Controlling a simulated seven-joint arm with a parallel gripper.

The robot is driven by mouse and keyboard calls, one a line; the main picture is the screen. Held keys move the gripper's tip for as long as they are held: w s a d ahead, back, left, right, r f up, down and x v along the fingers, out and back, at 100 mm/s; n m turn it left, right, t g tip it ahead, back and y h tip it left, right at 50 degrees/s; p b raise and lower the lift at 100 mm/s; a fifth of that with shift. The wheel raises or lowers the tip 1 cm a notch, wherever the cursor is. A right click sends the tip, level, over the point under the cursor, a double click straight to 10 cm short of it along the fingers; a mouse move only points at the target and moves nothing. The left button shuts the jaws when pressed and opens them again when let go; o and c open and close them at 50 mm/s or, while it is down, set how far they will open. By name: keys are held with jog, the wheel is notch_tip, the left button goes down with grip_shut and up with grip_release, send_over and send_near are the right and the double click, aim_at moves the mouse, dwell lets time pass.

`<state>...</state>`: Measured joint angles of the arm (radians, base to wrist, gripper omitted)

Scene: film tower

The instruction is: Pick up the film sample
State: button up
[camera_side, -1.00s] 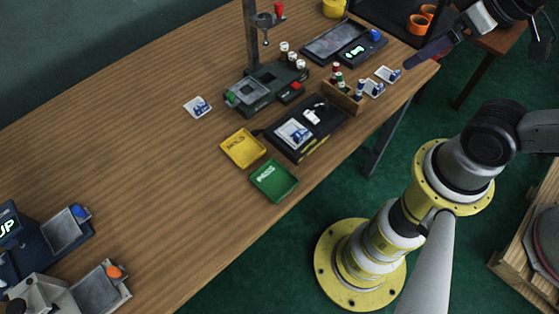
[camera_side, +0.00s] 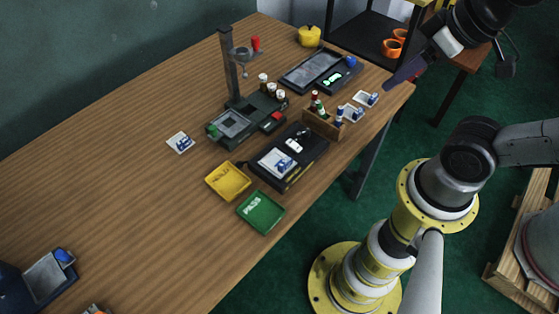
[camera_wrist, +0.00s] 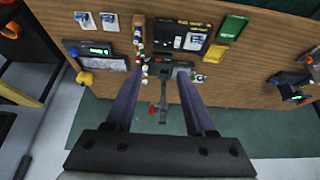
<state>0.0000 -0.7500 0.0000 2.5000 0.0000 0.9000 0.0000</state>
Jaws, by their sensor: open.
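Several film samples, small white cards with blue prints, are in view. One (camera_side: 180,142) lies alone on the table left of the test stand; it also shows in the wrist view (camera_wrist: 198,78). One (camera_side: 278,163) lies on the black device (camera_side: 297,171). Two more, (camera_side: 352,113) and (camera_side: 366,98), lie near the table's right edge and show at the upper left of the wrist view (camera_wrist: 109,20). My gripper (camera_wrist: 159,76) is open and empty, its two dark fingers wide apart. In the side view my gripper (camera_side: 404,72) hangs above the table's right corner, apart from the cards.
A test stand (camera_side: 229,65) with a tall column stands mid-table. A wooden vial rack (camera_side: 322,125), yellow tray (camera_side: 228,181), green tray (camera_side: 260,212), dark scale-like device (camera_side: 312,70) and yellow pot (camera_side: 309,36) surround it. The left and front table surface is mostly bare.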

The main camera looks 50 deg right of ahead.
jog(key=m+g, duration=0.6)
jog(key=m, duration=1.2)
send_over(285, 162)
notch_tip(285, 162, down, 13)
notch_tip(285, 162, down, 8)
jog(key=shift+s+f, duration=0.1)
jog(key=shift+f, duration=0.15)
notch_tip(285, 162, down, 5)
